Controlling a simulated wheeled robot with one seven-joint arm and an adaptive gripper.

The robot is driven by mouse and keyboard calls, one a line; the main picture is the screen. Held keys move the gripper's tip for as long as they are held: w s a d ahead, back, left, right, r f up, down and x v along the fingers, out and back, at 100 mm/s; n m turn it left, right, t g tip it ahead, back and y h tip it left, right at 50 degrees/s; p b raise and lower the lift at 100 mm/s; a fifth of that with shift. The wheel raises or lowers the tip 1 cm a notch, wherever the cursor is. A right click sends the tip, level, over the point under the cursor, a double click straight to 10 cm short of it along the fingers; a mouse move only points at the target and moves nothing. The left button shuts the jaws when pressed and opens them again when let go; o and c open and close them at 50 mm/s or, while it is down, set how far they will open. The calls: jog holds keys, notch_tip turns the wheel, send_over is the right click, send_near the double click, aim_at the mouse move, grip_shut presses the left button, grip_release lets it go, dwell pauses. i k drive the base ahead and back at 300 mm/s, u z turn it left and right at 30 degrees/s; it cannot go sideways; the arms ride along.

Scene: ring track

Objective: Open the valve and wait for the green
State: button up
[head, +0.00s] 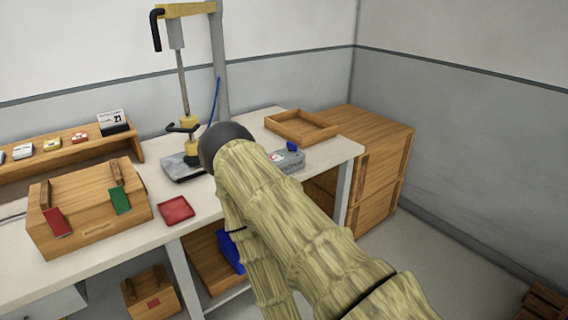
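A small grey box (288,162) stands on the bench just right of the dark rounded end of my arm. A blue knob (292,146) sits on its top, and a small round face shows at its left; I cannot read it. The blue knob may be the valve, but I cannot tell for sure. No lit green light shows. My arm reaches in from the lower right and covers part of the bench. My gripper does not show; it is probably hidden behind the dark arm end.
A yellow and grey clamp stand (183,90) rises behind my arm. A wooden box (90,215) with red and green tags, a red tray (176,210) and an empty wooden tray (300,128) are on the bench.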

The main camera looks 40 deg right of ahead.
aim_at(292, 147)
jog(key=z, duration=0.5)
jog(key=k, duration=0.6)
jog(key=z, duration=0.9)
jog(key=i, duration=0.5)
